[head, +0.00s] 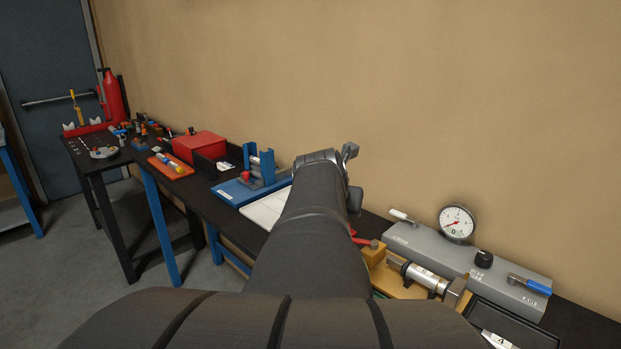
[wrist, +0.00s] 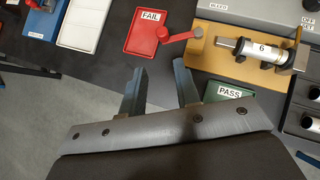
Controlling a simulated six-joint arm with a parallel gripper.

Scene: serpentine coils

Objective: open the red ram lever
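The red ram lever (wrist: 178,37) shows in the wrist view as a short red bar with a round red knob at its left end and a grey pivot at its right end, by the tan fixture (wrist: 213,61). Its knob end overlaps the edge of the red FAIL tray (wrist: 140,44). In the head view, part of the lever (head: 362,240) shows beside my arm, which hides the rest. My gripper (wrist: 160,66) is open and empty, its two fingers apart, below the lever in the wrist picture. In the head view my arm hides the fingers.
A metal cylinder labelled 6 (wrist: 262,50) lies in the tan fixture. A green PASS tray (wrist: 229,90) is right of the fingers. The grey gauge box (head: 465,270) stands behind the fixture. White tiles (wrist: 83,24) lie at left.

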